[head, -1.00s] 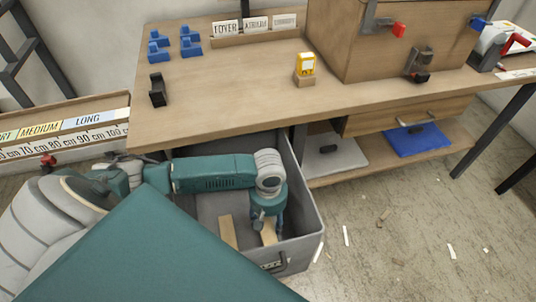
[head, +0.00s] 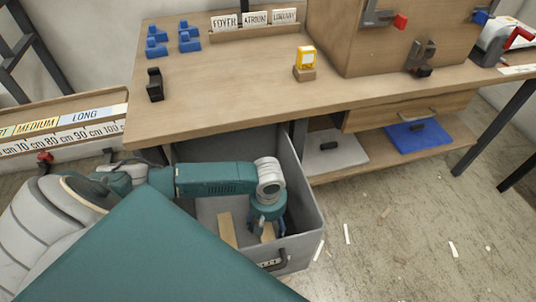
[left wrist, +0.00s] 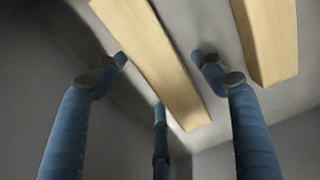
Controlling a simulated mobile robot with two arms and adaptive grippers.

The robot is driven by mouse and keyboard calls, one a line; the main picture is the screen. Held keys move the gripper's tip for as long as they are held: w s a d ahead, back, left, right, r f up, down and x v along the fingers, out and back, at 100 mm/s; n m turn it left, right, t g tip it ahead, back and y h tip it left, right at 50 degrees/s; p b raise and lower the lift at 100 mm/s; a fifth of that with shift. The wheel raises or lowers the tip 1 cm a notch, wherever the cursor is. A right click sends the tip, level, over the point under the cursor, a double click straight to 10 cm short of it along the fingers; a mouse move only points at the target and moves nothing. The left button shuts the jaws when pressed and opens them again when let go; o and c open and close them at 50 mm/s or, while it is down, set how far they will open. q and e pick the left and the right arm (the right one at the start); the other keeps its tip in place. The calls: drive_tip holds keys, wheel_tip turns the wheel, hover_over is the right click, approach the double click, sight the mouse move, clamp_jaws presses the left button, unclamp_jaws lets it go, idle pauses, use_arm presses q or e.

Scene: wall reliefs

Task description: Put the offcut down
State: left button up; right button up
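My left gripper (head: 268,232) points down inside a grey bin (head: 308,200) below the workbench. The left wrist view shows its blue fingers (left wrist: 160,75) spread open. A pale wooden offcut (left wrist: 155,65) lies between and beyond them in that view, with gaps to the side fingers. In the head view this offcut (head: 268,237) shows only partly under the gripper. A second wooden piece (head: 227,229) lies to its left in the bin; it shows at the upper right in the left wrist view (left wrist: 268,40). My right gripper is not in view.
The bin walls stand close around the gripper, with a handle (head: 273,263) on the front. The workbench (head: 225,95) overhangs the bin's back. A lower shelf (head: 375,165) stands to the right. Scraps (head: 347,234) lie on the floor, otherwise clear at right.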

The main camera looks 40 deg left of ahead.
sight(268, 224)
use_arm(q)
wheel_tip(268, 224, up, 6)
drive_tip(key=p, duration=0.2)
drive_tip(key=shift+r+p, duration=0.25)
drive_tip(key=shift+p, duration=0.1)
wheel_tip(268, 224, up, 6)
drive_tip(key=shift+f+p, duration=0.15)
drive_tip(key=shift+p, duration=0.7)
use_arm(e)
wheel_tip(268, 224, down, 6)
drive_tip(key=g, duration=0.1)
